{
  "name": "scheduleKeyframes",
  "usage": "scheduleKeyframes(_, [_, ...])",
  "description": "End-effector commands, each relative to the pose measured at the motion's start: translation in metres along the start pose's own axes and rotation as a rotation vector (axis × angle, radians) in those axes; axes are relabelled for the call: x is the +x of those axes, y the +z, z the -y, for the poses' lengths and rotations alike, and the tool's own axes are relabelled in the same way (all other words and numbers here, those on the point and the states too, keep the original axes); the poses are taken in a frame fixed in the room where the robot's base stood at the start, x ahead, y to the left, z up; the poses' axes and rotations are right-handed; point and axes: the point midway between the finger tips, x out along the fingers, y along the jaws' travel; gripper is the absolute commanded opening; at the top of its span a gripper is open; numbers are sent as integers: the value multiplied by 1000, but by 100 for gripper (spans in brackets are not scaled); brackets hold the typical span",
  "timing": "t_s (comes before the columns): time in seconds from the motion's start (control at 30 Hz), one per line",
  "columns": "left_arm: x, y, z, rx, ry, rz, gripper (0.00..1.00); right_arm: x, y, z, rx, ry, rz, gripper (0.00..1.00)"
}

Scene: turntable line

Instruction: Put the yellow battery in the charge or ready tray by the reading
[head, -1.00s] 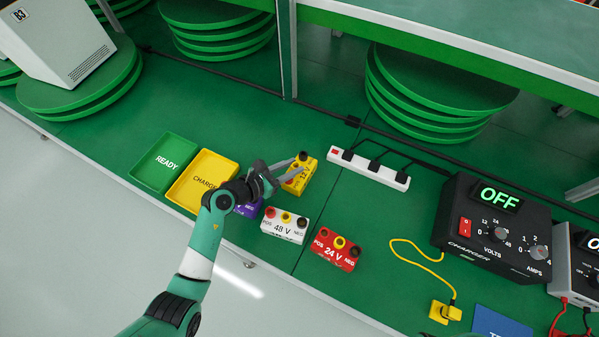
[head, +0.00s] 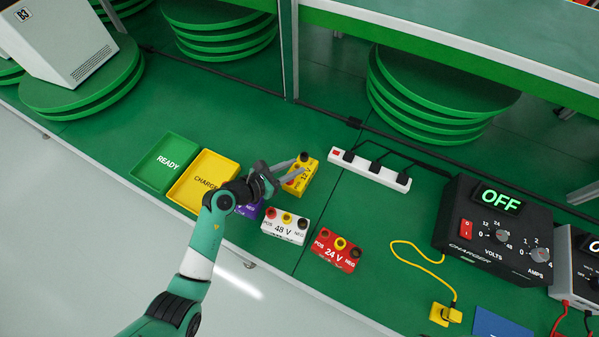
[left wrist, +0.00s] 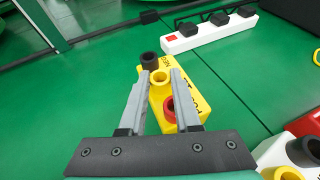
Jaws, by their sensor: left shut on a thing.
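The yellow battery (head: 300,177) stands on the green bench, to the right of the trays. My left gripper (head: 294,171) is shut on it, with a finger along each side. In the left wrist view the yellow battery (left wrist: 189,117) sits between the two grey fingers (left wrist: 160,95), its black, yellow and red terminals showing. The yellow CHARGE tray (head: 228,166) and the green READY tray (head: 146,181) lie side by side at the left, and both look empty. My right gripper is not in view.
A purple battery (head: 249,210), partly hidden by my gripper, a white 48 V battery (head: 284,229) and a red 24 V battery (head: 337,252) stand nearby. A power strip (head: 369,170) lies to the right. The black charger (head: 492,229) reads OFF. Bench behind the trays is clear.

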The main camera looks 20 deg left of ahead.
Motion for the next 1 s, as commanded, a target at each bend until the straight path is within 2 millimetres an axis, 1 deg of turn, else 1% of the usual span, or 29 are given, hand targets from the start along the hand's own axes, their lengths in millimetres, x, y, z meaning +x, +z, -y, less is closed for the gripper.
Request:
scheduleKeyframes(0.1, [0,-1,0,0,0,-4,0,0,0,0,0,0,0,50])
scheduleKeyframes(0.23, [-2,5,0,0,0,-3,0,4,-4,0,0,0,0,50])
scheduleKeyframes(0.37, [-8,20,0,0,0,1,0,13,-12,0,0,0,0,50])
scheduleKeyframes(0.47, [-16,38,0,1,0,1,0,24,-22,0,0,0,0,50])
scheduleKeyframes(0.57, [-33,55,17,2,-2,1,0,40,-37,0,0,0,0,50])
scheduleKeyframes(0.7, [-61,84,44,3,-3,2,0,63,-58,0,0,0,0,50])
scheduleKeyframes(0.73, [-67,88,50,2,-4,1,0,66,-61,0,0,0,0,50])
scheduleKeyframes(0.8, [-79,88,69,1,-5,0,0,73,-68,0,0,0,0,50])
scheduleKeyframes(0.9, [-93,92,90,1,-5,0,0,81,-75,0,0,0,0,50])
scheduleKeyframes(1.0, [-104,95,106,1,-3,2,0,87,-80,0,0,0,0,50])
